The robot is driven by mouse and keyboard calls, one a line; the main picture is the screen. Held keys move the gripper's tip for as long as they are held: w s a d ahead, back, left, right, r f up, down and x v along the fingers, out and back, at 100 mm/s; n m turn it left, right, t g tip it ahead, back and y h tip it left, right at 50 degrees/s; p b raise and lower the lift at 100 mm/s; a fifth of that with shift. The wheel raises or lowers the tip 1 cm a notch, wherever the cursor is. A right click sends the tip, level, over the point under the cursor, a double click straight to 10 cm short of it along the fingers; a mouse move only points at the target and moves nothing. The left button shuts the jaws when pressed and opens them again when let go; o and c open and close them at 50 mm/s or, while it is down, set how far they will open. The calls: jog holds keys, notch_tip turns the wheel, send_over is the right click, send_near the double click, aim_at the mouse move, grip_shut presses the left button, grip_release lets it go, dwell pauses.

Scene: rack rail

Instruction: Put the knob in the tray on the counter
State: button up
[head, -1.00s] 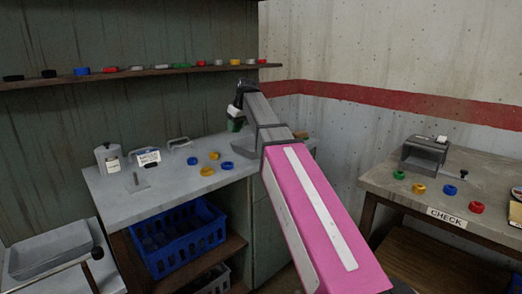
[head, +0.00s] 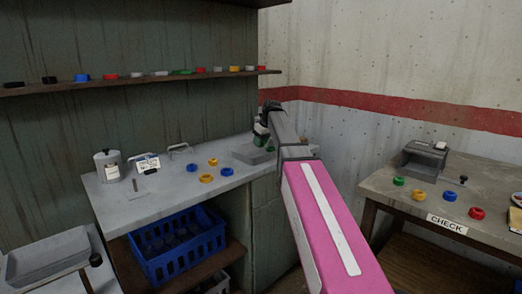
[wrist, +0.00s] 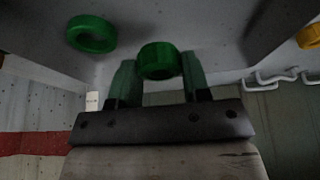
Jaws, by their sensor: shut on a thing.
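My gripper (wrist: 158,82) is shut on a green knob (wrist: 160,60), which sits between its dark green fingertips in the wrist view. In the head view my gripper (head: 261,137) is over the grey tray (head: 246,155) at the right end of the counter (head: 150,198). A second green knob (wrist: 91,33) lies near the held one, apart from it. It also shows in the head view (head: 270,149), just right of my gripper, seemingly inside the tray. The arm partly hides the tray, and I cannot tell whether the held knob touches its floor.
Blue and yellow knobs (head: 206,179) lie on the counter left of the tray. A canister (head: 107,165), a label card (head: 147,165) and handles stand further left. A shelf (head: 140,82) holds several knobs above. The check table (head: 385,185) is at the right.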

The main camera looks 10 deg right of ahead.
aim_at(262, 145)
jog(key=shift+f, duration=1.95)
jog(key=o, duration=0.9)
jog(key=shift+f, duration=0.1)
jog(key=shift+o, duration=0.2)
jog(key=v, duration=1.2)
